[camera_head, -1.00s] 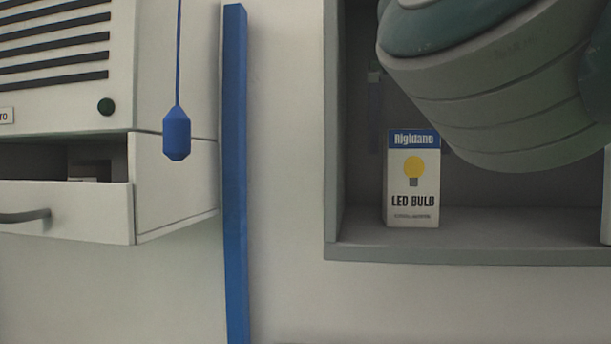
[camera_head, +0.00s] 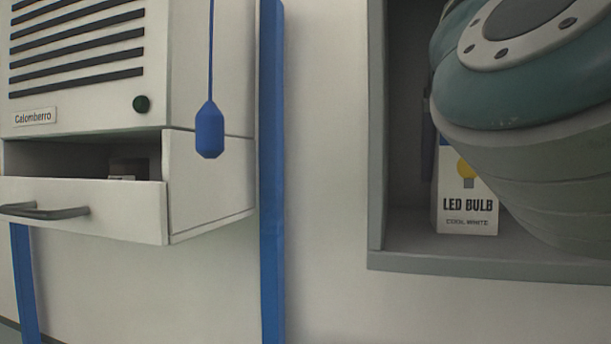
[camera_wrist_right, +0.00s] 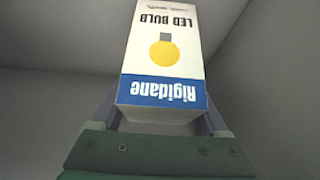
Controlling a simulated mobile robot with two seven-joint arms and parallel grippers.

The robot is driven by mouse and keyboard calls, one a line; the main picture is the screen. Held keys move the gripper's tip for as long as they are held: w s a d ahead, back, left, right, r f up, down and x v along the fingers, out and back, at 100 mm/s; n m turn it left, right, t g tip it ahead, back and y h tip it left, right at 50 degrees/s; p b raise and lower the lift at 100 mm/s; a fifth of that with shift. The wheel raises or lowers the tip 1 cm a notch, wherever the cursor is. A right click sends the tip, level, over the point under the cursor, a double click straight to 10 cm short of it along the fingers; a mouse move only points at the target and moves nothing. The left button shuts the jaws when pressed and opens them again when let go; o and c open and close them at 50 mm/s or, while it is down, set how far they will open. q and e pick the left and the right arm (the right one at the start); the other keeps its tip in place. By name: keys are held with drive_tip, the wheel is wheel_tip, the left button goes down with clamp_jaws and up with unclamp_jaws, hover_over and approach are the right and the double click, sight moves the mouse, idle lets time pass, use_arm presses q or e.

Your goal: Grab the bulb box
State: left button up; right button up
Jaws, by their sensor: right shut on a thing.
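The bulb box (camera_head: 467,212) is a white carton with a blue band, a yellow bulb picture and "LED BULB" lettering. It stands upright on the floor of the grey wall cabinet (camera_head: 480,258), its top partly hidden by my right arm in the head view. In the right wrist view the box (camera_wrist_right: 165,50) appears upside down, between the two fingers of my right gripper (camera_wrist_right: 163,122). The gripper is shut on the box near its blue top end. My left gripper is in neither view.
At left is a white vented unit with an open drawer (camera_head: 90,208) holding a small dark item. A blue pull handle (camera_head: 209,130) hangs on a cord beside a blue vertical strip (camera_head: 272,170). The cabinet's left side wall (camera_head: 377,130) stands close to the box.

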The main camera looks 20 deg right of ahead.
drive_tip(key=c, duration=0.4)
drive_tip(key=shift+r, duration=0.1)
